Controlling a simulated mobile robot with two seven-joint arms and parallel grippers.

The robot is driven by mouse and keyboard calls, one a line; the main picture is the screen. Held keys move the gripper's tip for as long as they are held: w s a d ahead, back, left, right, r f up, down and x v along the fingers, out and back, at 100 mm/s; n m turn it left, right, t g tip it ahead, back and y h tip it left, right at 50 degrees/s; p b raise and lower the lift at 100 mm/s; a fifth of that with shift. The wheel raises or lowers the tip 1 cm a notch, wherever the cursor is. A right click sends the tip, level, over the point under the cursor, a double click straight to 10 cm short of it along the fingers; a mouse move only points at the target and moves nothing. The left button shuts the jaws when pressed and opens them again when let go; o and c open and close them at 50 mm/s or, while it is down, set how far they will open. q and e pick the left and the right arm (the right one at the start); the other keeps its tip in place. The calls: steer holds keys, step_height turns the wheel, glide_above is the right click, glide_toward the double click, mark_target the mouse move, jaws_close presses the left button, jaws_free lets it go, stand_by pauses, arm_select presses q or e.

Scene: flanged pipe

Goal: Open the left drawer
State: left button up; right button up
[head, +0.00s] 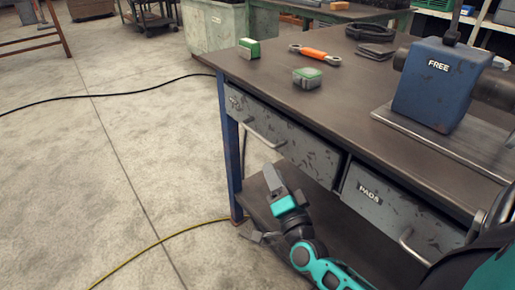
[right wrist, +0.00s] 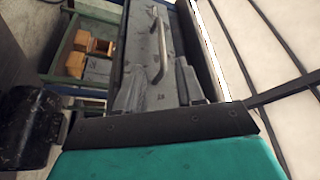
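The left drawer (head: 300,143) is a scuffed grey front under the bench top, with a metal bar handle (head: 264,135) near its left part. It looks shut or nearly so; I cannot tell exactly. My right gripper (head: 259,204) is open and empty, below and in front of this drawer in the head view. In the right wrist view, the handle (right wrist: 158,45) stands ahead of the open fingers (right wrist: 160,66), roughly in line with the space between them, apart from them. My left gripper is not in view.
A right drawer (head: 395,205) labelled PADS has its own handle. On the bench top (head: 350,100) are green-and-white boxes, an orange-handled wrench (head: 315,54) and a blue block marked FREE (head: 437,85). A lower shelf (head: 325,225) lies beneath. Open floor with cables is at left.

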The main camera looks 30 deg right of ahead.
mark_target(258, 137)
steer(key=b+x, duration=0.1)
steer(key=x, duration=1.1)
steer(key=shift+w+b, duration=0.15)
steer(key=shift+b, duration=0.15)
steer(key=shift+r, duration=0.1)
steer(key=shift+c, duration=0.5)
jaws_close()
